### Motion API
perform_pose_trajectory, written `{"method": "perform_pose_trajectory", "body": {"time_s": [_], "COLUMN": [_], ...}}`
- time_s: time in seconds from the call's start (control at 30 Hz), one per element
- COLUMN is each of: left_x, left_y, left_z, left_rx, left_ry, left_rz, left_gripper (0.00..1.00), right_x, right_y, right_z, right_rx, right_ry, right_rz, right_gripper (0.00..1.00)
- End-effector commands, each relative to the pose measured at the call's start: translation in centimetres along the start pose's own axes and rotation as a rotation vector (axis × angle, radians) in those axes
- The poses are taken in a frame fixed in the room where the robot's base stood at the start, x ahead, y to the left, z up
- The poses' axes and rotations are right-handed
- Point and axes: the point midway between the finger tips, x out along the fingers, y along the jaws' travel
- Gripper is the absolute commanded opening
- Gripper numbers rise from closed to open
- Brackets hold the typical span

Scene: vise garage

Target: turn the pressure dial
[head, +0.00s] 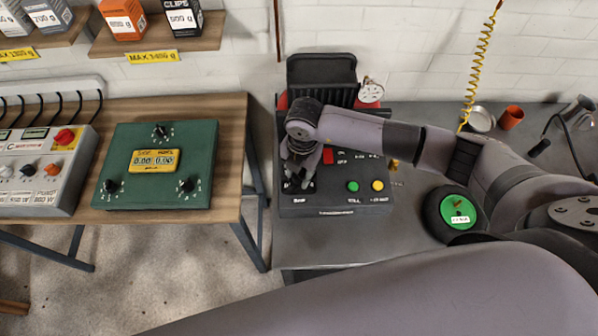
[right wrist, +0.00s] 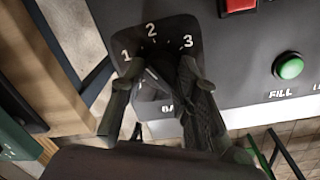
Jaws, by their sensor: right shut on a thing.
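The pressure dial (right wrist: 152,40) has a black plate marked 1, 2 and 3 and a dark knob; part of a label below it reads "BA". It sits at the left of the dark control panel (head: 335,200), which stands on the grey bench. My right gripper (head: 297,178) reaches down onto the dial in the head view. In the right wrist view my right gripper (right wrist: 158,92) has its two fingers on either side of the knob and is shut on it. The fingers hide much of the knob, so its exact setting is hard to read. My left gripper is not in view.
The panel also has a red switch (head: 328,156), a green button (head: 352,186) and a yellow button (head: 377,185). A round gauge (head: 371,90) is behind it. A green box with dials (head: 155,192) stands on the wooden table (head: 232,150) to the left, across a gap.

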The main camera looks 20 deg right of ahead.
Motion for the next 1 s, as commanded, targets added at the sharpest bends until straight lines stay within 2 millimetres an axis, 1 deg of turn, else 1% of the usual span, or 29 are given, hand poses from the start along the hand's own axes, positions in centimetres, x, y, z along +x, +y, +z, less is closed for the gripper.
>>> {"method": "perform_pose_trajectory", "body": {"time_s": [0.6, 0.8, 1.0], "left_x": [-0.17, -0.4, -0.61], "left_y": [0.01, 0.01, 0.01], "left_z": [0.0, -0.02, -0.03], "left_rx": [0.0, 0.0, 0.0], "left_ry": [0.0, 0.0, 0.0], "left_rz": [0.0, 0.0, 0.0], "left_gripper": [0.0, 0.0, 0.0], "right_x": [-0.16, -0.16, -0.15], "right_y": [0.27, 0.31, 0.36], "right_z": [0.02, 0.05, 0.06], "right_rx": [0.586, 0.757, 0.891], "right_ry": [-0.036, -0.046, -0.054], "right_rz": [0.004, 0.004, 0.004], "right_gripper": [0.01, 0.01, 0.01]}}
